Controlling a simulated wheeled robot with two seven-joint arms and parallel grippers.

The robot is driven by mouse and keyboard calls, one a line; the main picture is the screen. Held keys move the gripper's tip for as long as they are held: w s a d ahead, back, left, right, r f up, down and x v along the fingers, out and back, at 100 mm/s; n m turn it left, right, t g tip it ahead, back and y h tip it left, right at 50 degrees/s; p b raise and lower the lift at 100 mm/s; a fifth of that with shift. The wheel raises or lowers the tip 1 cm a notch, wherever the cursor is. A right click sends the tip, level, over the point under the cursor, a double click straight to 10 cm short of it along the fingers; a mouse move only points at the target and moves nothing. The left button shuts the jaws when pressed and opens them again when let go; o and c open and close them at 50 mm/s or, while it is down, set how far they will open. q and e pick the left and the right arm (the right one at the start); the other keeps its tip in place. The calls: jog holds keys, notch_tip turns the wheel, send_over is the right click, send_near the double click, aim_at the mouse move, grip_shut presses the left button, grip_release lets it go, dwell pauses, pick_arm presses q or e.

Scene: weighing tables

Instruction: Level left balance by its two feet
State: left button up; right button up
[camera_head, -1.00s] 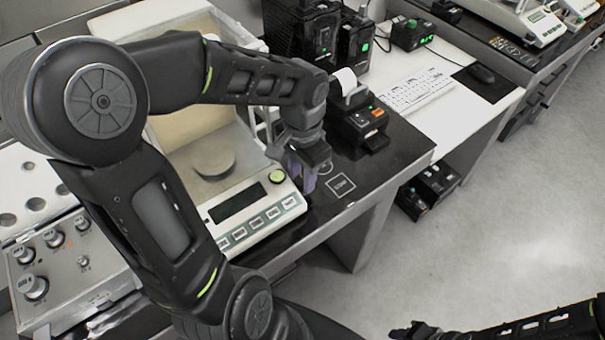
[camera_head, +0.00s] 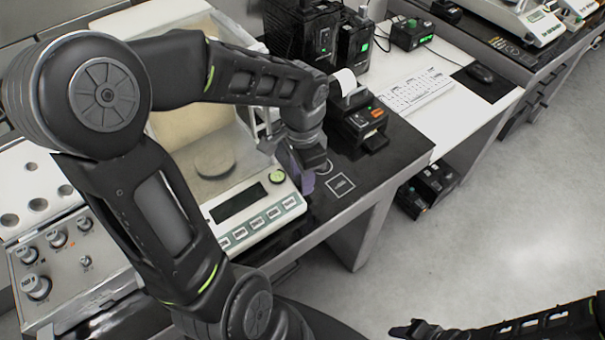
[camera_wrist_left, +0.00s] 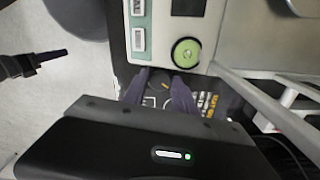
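The left balance (camera_head: 255,222) is a pale box with a display, a row of buttons and a weighing pan (camera_head: 214,165). Its round green bubble level (camera_head: 277,176) is at the front right corner and shows larger in the left wrist view (camera_wrist_left: 186,53). My left gripper (camera_head: 292,178) points down just beside that corner. In the left wrist view its two purple fingers (camera_wrist_left: 160,84) stand apart, with a dark round part, perhaps a foot, between the tips. Whether they touch it is unclear. The other foot is hidden. My right gripper (camera_head: 412,329) is low at the bottom edge, away from the balance.
A small black printer (camera_head: 357,122) with a paper roll stands behind my left gripper. A control box with knobs (camera_head: 65,255) stands left of the balance.

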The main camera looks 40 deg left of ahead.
pick_arm(q)
jog(key=o, duration=0.3)
jog(key=shift+o, duration=0.2)
jog(key=shift+r, duration=0.1)
jog(key=shift+r, duration=3.8)
